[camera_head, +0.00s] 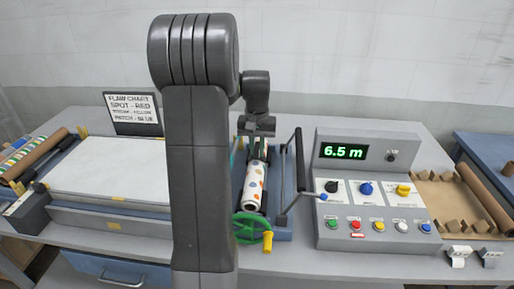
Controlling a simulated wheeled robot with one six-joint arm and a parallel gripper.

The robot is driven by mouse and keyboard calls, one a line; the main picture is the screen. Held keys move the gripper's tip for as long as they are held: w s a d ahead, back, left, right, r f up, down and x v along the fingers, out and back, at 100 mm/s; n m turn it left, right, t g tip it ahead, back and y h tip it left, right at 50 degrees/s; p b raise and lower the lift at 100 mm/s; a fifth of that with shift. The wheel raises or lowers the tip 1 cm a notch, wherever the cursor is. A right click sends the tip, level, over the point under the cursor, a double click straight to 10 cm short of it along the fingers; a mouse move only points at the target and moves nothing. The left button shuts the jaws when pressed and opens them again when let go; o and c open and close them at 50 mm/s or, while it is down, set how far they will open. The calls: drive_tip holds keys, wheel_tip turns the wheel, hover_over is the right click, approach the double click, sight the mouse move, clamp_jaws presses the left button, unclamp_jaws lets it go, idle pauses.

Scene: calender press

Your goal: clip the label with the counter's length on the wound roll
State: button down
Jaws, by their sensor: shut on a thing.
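The wound roll (253,187), white with coloured spots, lies lengthwise in the press behind the green handwheel. The counter (344,151) on the grey console reads 6.5 m in green digits. Two small white labels in dark clips, a left one (458,255) and a right one (490,255), stand at the table's front right edge; their print is too small to read. My gripper (259,151) is over the far end of the roll, pointing down. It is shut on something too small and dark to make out. I cannot tell whether it touches the roll.
The green handwheel (252,229) with a yellow handle and a dark lever bar (290,175) flank the roll. The console (372,205) with knobs and buttons stands to the right. A brown tray (440,202) lies beyond it. My arm hides part of the press.

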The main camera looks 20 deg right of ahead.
drive_tip(key=shift+f, duration=0.45)
drive_tip(key=c, duration=1.3)
unclamp_jaws()
wheel_tip(320, 180, up, 14)
drive_tip(key=b, duration=0.1)
drive_tip(key=shift+f, duration=0.1)
wheel_tip(320, 180, down, 14)
drive_tip(key=shift+r+p, duration=0.15)
drive_tip(key=shift+p, duration=0.25)
drive_tip(key=shift+r, duration=0.2)
